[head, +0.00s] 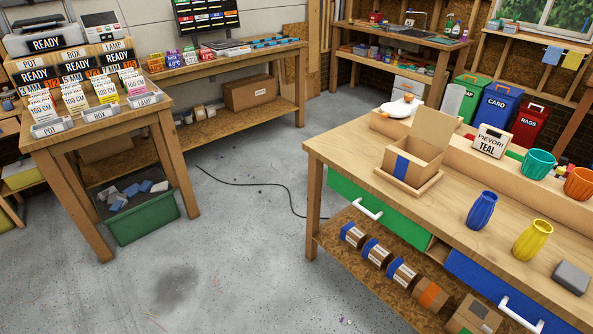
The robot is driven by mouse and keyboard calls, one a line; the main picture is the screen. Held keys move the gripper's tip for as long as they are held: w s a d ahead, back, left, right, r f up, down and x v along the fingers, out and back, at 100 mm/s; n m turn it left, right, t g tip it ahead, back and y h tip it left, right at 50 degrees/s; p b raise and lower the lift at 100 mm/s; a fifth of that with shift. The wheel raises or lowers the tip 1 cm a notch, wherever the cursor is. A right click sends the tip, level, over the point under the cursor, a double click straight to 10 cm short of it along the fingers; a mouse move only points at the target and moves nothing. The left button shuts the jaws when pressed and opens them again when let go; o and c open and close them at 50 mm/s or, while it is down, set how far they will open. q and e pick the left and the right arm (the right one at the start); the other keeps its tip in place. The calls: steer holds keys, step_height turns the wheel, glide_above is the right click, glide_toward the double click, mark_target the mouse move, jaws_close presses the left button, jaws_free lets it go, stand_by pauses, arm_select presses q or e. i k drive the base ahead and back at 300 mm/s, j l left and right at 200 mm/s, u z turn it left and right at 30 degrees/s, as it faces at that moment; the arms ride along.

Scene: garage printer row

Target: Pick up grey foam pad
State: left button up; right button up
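A grey block that looks like the grey foam pad (572,277) lies flat on the wooden workbench (378,158) at the right, close to the bench's front edge and the picture's right side. Nothing covers it. A yellow ribbed vase (532,240) stands behind and left of it, apart from it. Neither of my grippers shows in the head view.
On the same bench stand a blue vase (481,211), an open cardboard box (413,160), a teal pot (538,163) and an orange pot (579,184). Drawers with white handles (368,209) sit under the benchtop. The concrete floor (240,240) left of the bench is mostly clear.

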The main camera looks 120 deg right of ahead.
mark_target(573, 278)
steer(key=z, duration=5.45)
